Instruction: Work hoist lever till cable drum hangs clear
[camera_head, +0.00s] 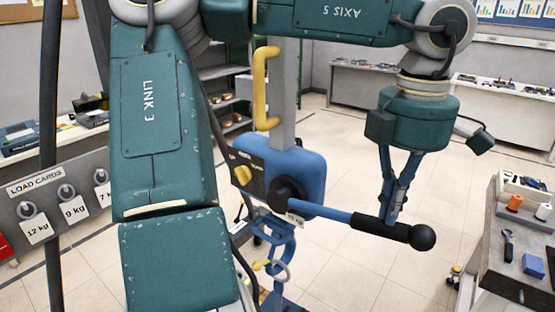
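The fingertips are partly hidden there. A blue lower hook (275,235) and a metal ring (276,270) hang under the hoist. The cable drum cannot be made out. My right gripper is not in view.
A load cards board (75,190) with hanging weight tags stands at the left. A workbench (510,245) with spools, pliers and a blue block is at the right. Shelves (222,90) and benches line the back. The tiled floor between is clear.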

